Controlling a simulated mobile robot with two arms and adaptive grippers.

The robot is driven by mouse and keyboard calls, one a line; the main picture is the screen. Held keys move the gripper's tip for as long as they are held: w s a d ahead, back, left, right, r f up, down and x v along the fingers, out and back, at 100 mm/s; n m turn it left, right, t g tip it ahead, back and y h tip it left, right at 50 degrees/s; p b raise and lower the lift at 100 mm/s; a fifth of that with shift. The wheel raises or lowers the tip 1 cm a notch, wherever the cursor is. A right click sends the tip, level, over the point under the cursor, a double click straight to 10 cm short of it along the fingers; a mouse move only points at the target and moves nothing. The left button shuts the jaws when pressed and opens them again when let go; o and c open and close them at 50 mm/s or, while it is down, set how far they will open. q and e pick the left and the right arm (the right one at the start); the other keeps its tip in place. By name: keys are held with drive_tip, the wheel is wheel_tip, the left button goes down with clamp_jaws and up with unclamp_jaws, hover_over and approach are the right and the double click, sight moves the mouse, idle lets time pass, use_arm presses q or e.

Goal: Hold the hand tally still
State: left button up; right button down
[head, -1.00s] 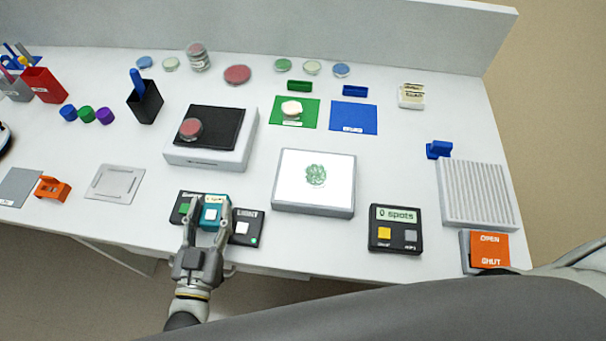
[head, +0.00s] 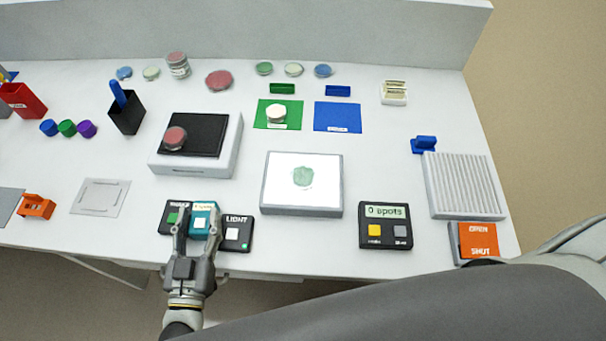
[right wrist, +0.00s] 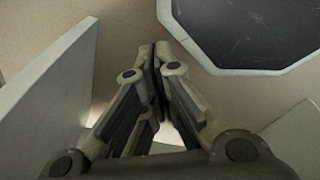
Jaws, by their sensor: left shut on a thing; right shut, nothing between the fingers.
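The hand tally (head: 204,220) is a small teal box with a white button, at the table's front edge in the head view. It sits between a black switch box with a green button (head: 173,217) and a black box marked LIGHT (head: 237,234). My left gripper (head: 198,229) is shut on the tally, one finger on each side, and partly hides it. I cannot tell whether the tally touches the table. My right gripper (right wrist: 154,48) is shut and empty in the right wrist view, and out of sight in the head view.
A black-topped block (head: 220,160) stands behind. In the right wrist view, a dark octagonal panel (right wrist: 250,30) lies beyond my fingers.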

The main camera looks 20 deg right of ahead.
idle(0.8)
drive_tip(key=w+d+r+g, duration=0.1)
drive_tip(key=w+d+r, duration=0.15)
drive_tip(key=d, duration=0.25)
drive_tip(key=w+a+r+n, duration=0.4)
drive_tip(key=w+a+r, duration=0.1)
drive_tip(key=a+r, duration=0.15)
drive_tip(key=s+a+r+n+g, duration=0.1)
drive_tip(key=s+a+r+n, duration=0.3)
drive_tip(key=r, duration=0.4)
drive_tip(key=s+a+r+n+g, duration=0.2)
drive_tip(key=s+a+r+n, duration=0.15)
drive_tip(key=a+r, duration=0.45)
drive_tip(key=w+a+r+m+t+y, duration=0.1)
drive_tip(key=w+a+r+m+y, duration=0.1)
drive_tip(key=w+a+r, duration=0.5)
drive_tip(key=w+a+r+m+t+y, duration=0.2)
drive_tip(key=w+a+r, duration=0.5)
drive_tip(key=w+r, duration=0.7)
drive_tip(key=w+a+r+m+t+y, duration=0.2)
drive_tip(key=w+a+r+y, duration=0.3)
drive_tip(key=w+r, duration=0.6)
wheel_tip(320, 180, up, 4)
drive_tip(key=a+m, duration=0.1)
drive_tip(key=a, duration=0.1)
drive_tip(key=shift+a+r+m, duration=0.2)
drive_tip(key=shift+a+m, duration=0.15)
